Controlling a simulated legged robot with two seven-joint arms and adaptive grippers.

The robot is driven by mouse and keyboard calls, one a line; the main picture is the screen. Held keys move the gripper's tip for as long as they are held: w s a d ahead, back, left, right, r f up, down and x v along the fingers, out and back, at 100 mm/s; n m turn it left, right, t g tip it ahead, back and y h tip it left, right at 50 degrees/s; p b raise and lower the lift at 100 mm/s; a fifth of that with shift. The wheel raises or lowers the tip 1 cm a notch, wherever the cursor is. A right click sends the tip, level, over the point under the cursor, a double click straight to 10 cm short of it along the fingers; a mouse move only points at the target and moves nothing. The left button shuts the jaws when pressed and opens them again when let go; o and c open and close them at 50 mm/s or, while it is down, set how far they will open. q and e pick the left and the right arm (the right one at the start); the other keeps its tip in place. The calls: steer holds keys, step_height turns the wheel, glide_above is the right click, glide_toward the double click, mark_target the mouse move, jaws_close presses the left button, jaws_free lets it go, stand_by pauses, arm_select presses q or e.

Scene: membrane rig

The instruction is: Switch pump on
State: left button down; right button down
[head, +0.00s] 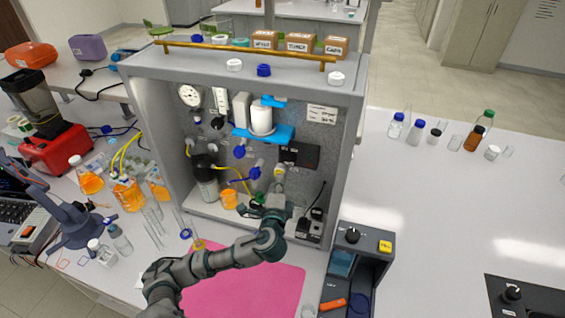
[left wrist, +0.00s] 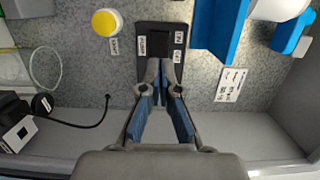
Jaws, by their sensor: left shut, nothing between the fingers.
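The black pump switch panel (head: 300,154) is on the back wall of the grey rig. In the left wrist view the panel (left wrist: 160,35) carries a PUMP label and ON and OFF labels. My left gripper (head: 279,187) reaches into the rig, just below the panel in the head view. In the left wrist view the gripper (left wrist: 162,95) is shut and empty, its fingertips overlapping the panel's near end. I cannot tell whether they touch it. The switch's position is too dark to read. My right gripper is not in view.
A yellow button (left wrist: 106,22) sits beside the panel. A blue shelf (head: 264,133) with a white canister is close by. A black cable (left wrist: 85,122) runs to a device at the rig's foot. The rig's side wall (head: 346,160) bounds the space. A pink mat (head: 250,290) lies in front.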

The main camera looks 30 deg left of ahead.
mark_target(282, 159)
arm_select(q)
steer(key=p+x, duration=0.1)
steer(key=x, duration=0.6)
steer(key=shift+w+a+p, duration=0.25)
steer(key=shift+a+p, duration=0.05)
steer(key=shift+a+f+h, duration=0.15)
steer(key=shift+a+h, duration=0.1)
steer(key=shift+h, duration=0.05)
steer(key=shift+w+d+m, duration=0.2)
steer(key=shift+d+m, duration=0.05)
steer(key=shift+m, duration=0.05)
steer(key=shift+a, duration=0.15)
